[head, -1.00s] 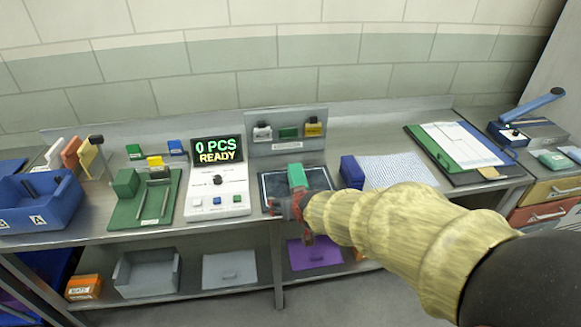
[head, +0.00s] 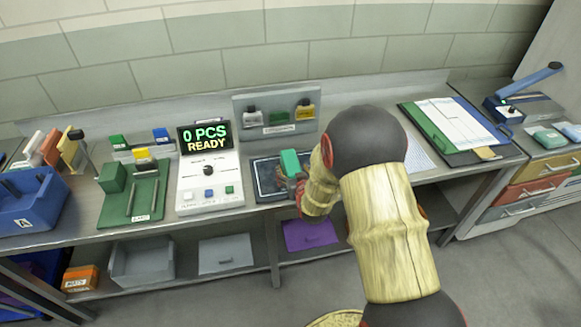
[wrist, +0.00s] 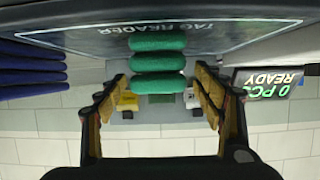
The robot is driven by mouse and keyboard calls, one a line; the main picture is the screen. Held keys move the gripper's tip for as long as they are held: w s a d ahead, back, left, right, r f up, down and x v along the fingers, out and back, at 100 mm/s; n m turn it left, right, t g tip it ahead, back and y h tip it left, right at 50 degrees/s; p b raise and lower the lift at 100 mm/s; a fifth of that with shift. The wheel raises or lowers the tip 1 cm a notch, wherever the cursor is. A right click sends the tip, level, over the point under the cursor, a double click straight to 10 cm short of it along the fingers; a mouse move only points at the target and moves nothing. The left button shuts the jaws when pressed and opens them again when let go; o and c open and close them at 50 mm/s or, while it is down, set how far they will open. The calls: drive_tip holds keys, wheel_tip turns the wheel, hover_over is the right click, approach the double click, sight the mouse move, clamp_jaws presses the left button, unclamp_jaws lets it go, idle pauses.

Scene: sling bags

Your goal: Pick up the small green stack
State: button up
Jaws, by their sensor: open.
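A small green stack (head: 290,162) stands on the dark tag reader pad (head: 262,178) on the bench. In the upside-down wrist view, it shows as several soft green layers (wrist: 158,64), with the pad's "TAG READER" lettering above it in the picture. My gripper (wrist: 162,85) is open, with one finger on each side of the stack's line and a gap on both sides. In the head view my gripper (head: 298,186) is at the near side of the stack, partly hidden by my arm.
A counter unit reading "0 PCS READY" (head: 208,180) stands left of the pad. Behind is a grey panel (head: 270,98) with small items. A dark blue stack (wrist: 30,70) is beside the pad. A green fixture (head: 150,203) and blue bin (head: 30,205) stand farther left.

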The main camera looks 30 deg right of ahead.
sight(291, 165)
drive_tip(key=b+x, duration=0.1)
drive_tip(key=x, duration=0.3)
drive_tip(key=shift+w+f, duration=0.1)
drive_tip(key=shift+f, duration=0.05)
drive_tip(key=shift+w+d, duration=0.1)
drive_tip(key=shift+w, duration=0.05)
drive_tip(key=shift+c, duration=0.3)
drive_tip(key=c, duration=1.3)
